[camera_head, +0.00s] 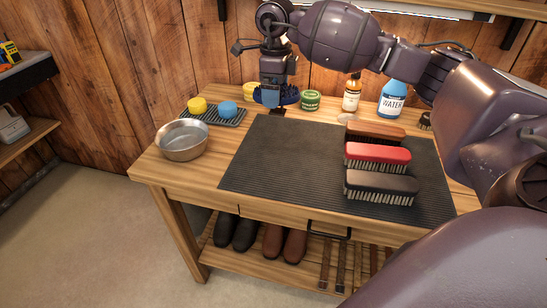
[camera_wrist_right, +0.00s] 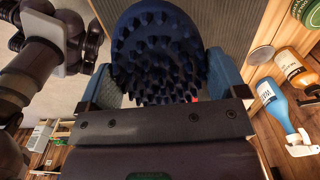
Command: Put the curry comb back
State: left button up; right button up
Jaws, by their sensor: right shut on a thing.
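The curry comb (camera_head: 289,96) is dark blue with stubby rubber teeth. My right gripper (camera_head: 276,91) is shut on it over the back of the bench, behind the black mat. In the right wrist view, the comb (camera_wrist_right: 160,50) sits between the two blue fingers of my right gripper (camera_wrist_right: 162,84), teeth facing the camera. The head view does not clearly show whether the comb touches the bench top. My left gripper is not in view.
The ribbed mat (camera_head: 285,150) bears a brown brush (camera_head: 375,131), a red brush (camera_head: 377,152) and a black brush (camera_head: 381,184). A metal bowl (camera_head: 182,140) and sponge tray (camera_head: 232,119) stand left. A green tin (camera_head: 310,100), amber bottle (camera_head: 351,95) and water bottle (camera_head: 392,101) line the back.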

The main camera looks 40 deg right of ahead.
aim_at(275, 159)
notch_tip(275, 159, down, 20)
jog(key=shift+w+r+b, duration=0.1)
jog(key=shift+r+b, duration=0.05)
jog(key=shift+b, duration=0.55)
jog(key=o, duration=0.9)
jog(key=shift+o, duration=0.2)
notch_tip(275, 159, up, 10)
jog(key=shift+s+d+r+p, duration=0.15)
jog(key=shift+s+r+p, duration=0.1)
jog(key=shift+s+p, duration=0.2)
jog(key=shift+f, duration=0.1)
